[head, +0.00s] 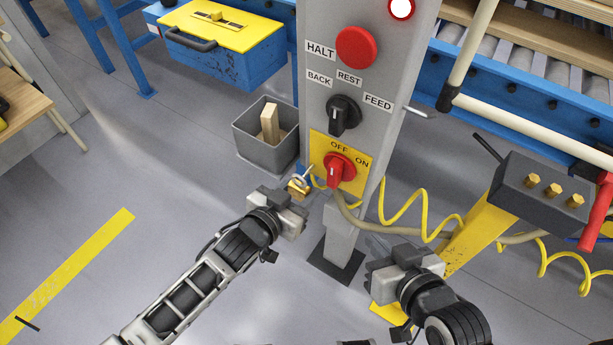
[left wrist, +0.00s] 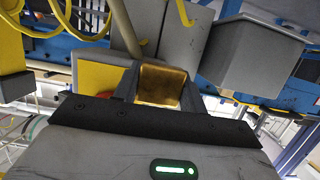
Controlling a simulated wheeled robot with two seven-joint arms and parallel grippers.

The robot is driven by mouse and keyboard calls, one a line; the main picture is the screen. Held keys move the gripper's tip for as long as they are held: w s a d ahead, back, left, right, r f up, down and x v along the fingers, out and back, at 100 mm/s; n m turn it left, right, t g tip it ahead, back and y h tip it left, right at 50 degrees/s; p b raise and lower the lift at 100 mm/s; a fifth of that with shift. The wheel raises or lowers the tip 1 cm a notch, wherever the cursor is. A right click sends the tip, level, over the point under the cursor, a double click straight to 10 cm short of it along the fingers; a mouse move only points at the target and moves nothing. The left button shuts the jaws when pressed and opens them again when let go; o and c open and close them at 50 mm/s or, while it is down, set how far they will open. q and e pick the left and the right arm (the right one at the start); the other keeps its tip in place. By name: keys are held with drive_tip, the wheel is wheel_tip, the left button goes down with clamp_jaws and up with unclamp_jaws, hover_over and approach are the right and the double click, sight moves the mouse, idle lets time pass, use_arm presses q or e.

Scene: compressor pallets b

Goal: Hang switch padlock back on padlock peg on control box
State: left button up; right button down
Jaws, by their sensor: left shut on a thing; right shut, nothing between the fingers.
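The padlock (head: 299,186), with a brass body and a pale shackle, is held by my left gripper (head: 297,197) just left of the control box (head: 350,95). In the left wrist view its brass body (left wrist: 162,86) sits between the fingertips. The shackle is close to the yellow OFF/ON plate with the red switch (head: 338,170); I cannot tell whether it touches anything. A pale metal peg (head: 420,112) sticks out from the right side of the control box, with nothing on it. My right gripper (head: 376,262) is shut and empty, low to the right of the post.
A grey bin (head: 255,148) with a wooden block stands left of the post. A blue toolbox (head: 225,62) with a yellow lid is behind. A yellow coiled cable (head: 410,215) hangs right of the post, near a dark box (head: 545,195) with brass fittings.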

use_arm(q)
drive_tip(key=shift+s+a+p, duration=0.6)
drive_tip(key=shift+s+a, duration=0.1)
drive_tip(key=shift+s, duration=0.25)
drive_tip(key=shift+s+a+p, duration=0.55)
drive_tip(key=shift+s+a, duration=0.1)
drive_tip(key=shift+s, duration=0.3)
